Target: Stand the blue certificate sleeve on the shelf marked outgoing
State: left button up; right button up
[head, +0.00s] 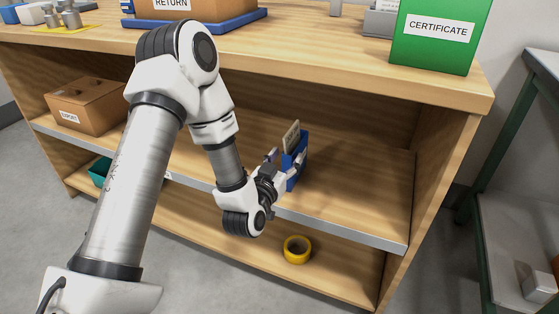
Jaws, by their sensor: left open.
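The blue certificate sleeve (302,146) stands upright, slightly tilted in the picture, on the middle shelf (365,190) of the wooden unit. A pale card (291,137) sticks out of its top. My left gripper (286,164) is open at the sleeve, with its fingers on either side of the sleeve's near end. I cannot tell whether the fingers touch it. The sleeve's lower part is partly hidden by the gripper. No outgoing mark can be read; a white label on the shelf edge is mostly hidden by my left arm. My right gripper is out of view.
A brown box marked EXPORT (88,104) stands at the left of the middle shelf. A yellow tape roll (297,249) lies on the bottom shelf. A green CERTIFICATE box (436,50) stands on top. The middle shelf is clear right of the sleeve.

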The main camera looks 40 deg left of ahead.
pick_arm(q)
jog(key=shift+p+v, duration=0.3)
jog(key=shift+v, duration=2.05)
